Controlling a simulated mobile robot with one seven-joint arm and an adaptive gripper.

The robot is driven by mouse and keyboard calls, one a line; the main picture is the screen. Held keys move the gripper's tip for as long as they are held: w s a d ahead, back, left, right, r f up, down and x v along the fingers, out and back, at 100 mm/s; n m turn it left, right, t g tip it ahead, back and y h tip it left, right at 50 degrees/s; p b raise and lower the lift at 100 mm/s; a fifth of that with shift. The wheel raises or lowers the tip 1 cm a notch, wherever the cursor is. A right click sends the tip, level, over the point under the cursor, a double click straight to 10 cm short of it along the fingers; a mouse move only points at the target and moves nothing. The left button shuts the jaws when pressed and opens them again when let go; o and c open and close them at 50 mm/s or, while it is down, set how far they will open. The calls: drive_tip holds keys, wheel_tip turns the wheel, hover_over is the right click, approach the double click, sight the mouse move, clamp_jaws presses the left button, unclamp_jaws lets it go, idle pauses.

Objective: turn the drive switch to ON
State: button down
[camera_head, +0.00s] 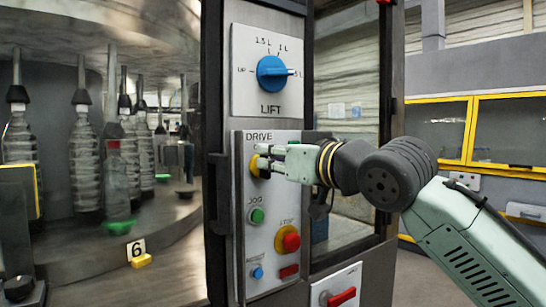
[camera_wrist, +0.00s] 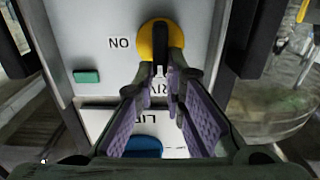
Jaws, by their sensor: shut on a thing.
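The drive switch (camera_head: 254,168) is a yellow disc with a black handle on the light control panel, below the DRIVE label (camera_head: 259,136). In the wrist view the yellow disc (camera_wrist: 147,38) shows upside down, with the ON label (camera_wrist: 120,43) to its left. My gripper (camera_head: 264,160) is at the switch, its fingers on either side of the black handle and shut on it. In the wrist view my gripper (camera_wrist: 160,82) hides part of the DRIVE label. The handle looks upright there, but its exact setting is hard to tell.
The blue LIFT knob (camera_head: 271,72) is above. Below are a green JOG button (camera_head: 257,215), a red STOP button (camera_head: 288,239), a small blue button (camera_head: 257,273) and a red switch (camera_head: 341,297). A dark handle (camera_head: 219,190) stands left of the panel. Bottles (camera_head: 85,160) stand further left.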

drive_tip(key=shift+m, duration=0.3)
drive_tip(key=shift+w+d+f+m+p, duration=0.2)
drive_tip(key=shift+d+f+m+p, duration=0.25)
drive_tip(key=shift+m, duration=2.4)
drive_tip(key=shift+w+d+f+m+p, duration=0.2)
drive_tip(key=shift+m+p, duration=0.45)
drive_tip(key=shift+m, duration=2.25)
drive_tip(key=shift+w+d+f+m+p, duration=0.25)
drive_tip(key=shift+f+m+p, duration=0.25)
drive_tip(key=shift+m, duration=2.35)
drive_tip(key=c, duration=1.7)
unclamp_jaws()
drive_tip(key=shift+o, duration=0.2)
drive_tip(key=shift+r, duration=0.1)
drive_tip(key=shift+s, duration=0.15)
